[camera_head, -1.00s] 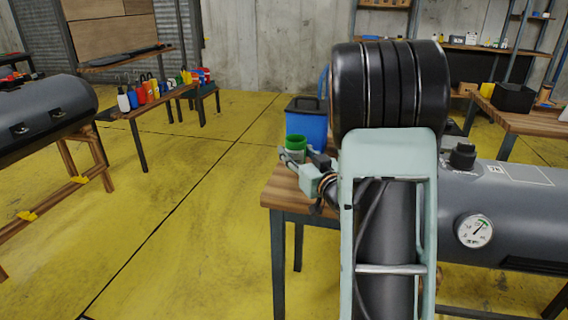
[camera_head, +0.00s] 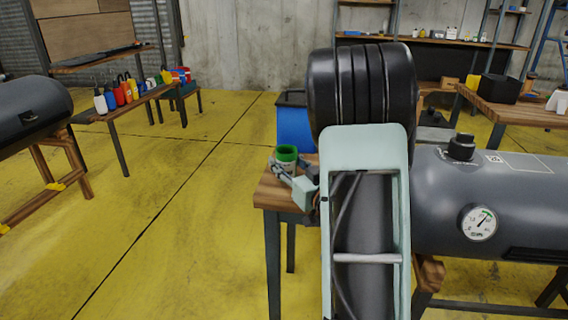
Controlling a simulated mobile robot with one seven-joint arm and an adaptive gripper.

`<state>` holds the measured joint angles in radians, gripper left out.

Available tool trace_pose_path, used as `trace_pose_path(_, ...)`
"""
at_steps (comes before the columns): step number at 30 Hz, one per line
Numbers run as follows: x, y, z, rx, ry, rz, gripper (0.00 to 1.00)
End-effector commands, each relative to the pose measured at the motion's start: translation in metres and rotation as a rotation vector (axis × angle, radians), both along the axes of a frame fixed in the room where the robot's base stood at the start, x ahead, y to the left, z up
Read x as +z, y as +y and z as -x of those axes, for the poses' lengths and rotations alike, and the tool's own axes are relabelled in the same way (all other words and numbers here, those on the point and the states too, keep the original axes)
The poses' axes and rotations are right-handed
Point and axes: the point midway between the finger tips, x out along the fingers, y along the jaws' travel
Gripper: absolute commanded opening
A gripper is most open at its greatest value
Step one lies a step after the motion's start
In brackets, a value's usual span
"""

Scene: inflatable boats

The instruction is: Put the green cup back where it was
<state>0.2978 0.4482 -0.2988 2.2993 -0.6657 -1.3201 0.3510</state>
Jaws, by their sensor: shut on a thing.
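The green cup (camera_head: 287,153) is upright at the left end of the wooden table (camera_head: 270,194). My gripper (camera_head: 284,170) is shut on the cup from its near side. The cup is at or just above the tabletop; I cannot tell whether its base touches the wood. Its lower part is partly hidden by my gripper. My arm hides much of the table to the right.
A blue bin (camera_head: 293,124) stands behind the table. A grey inflatable tube (camera_head: 440,205) with a gauge lies to the right, close to my arm. A bench with several coloured bottles (camera_head: 126,90) is at the back left. The yellow floor (camera_head: 170,220) at left is clear.

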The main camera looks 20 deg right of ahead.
Motion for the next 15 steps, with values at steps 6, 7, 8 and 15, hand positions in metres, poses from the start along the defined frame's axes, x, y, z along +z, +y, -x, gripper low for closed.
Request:
trace_pose_path(6, -0.0026, 0.0002, -0.0003, 0.000, 0.000, 0.000, 0.44)
trace_pose_path(7, -0.0025, 0.0002, -0.0003, 0.000, 0.000, 0.000, 0.47)
trace_pose_path(8, -0.0025, 0.0002, -0.0002, 0.000, 0.001, 0.000, 0.50)
trace_pose_path(15, -0.0025, 0.0002, -0.0003, 0.000, 0.001, 0.000, 0.57)
